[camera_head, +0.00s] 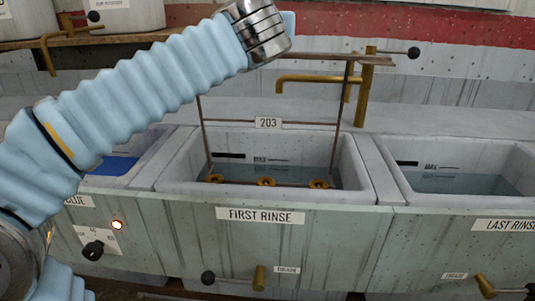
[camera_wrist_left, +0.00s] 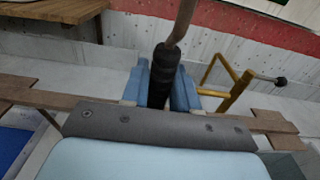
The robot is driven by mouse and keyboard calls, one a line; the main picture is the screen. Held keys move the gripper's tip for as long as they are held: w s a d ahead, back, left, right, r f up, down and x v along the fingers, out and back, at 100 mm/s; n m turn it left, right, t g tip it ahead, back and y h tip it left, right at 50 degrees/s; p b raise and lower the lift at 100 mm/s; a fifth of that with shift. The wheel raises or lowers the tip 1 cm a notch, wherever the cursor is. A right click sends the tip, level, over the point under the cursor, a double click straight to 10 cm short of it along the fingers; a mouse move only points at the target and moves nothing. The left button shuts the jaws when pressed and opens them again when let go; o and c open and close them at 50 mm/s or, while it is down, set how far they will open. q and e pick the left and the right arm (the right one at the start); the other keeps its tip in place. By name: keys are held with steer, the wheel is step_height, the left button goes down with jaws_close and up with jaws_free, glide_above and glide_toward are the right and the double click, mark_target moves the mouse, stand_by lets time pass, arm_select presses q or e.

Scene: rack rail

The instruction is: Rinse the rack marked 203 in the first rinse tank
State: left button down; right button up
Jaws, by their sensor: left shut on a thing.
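The rack marked 203 (camera_head: 268,123) is a thin brown frame with brass round pieces along its bottom bar. It stands within the outline of the FIRST RINSE tank (camera_head: 375,190), its bottom bar near the water surface; I cannot tell how deep it sits. Its brown top bar (camera_head: 345,58) also crosses the left wrist view (camera_wrist_left: 275,122). My left gripper (camera_wrist_left: 162,92) is shut on the rack's black handle (camera_wrist_left: 163,65), above the top bar. In the head view its fingers are mostly hidden behind my wrist. My right gripper is not in view.
The LAST RINSE tank (camera_head: 460,212) is at the right, and a tank with blue liquid (camera_head: 115,166) is at the left. A brass tap (camera_head: 362,95) stands behind the first rinse tank. A wooden shelf (camera_head: 130,37) with white containers is at the back left.

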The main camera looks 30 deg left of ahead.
arm_select(q)
step_height(320, 180, down, 6)
steer(key=b, duration=0.3)
steer(key=shift+r+b, duration=0.25)
steer(key=shift+b, duration=0.05)
steer(key=shift+f+b, duration=0.3)
steer(key=shift+f, duration=0.2)
steer(key=shift+s, duration=0.1)
steer(key=shift+s+d, duration=0.35)
steer(key=shift+s, duration=0.3)
steer(key=shift+p+x, duration=0.7)
steer(key=shift+x, duration=0.95)
steer(key=shift+r, duration=0.1)
stand_by(0.9)
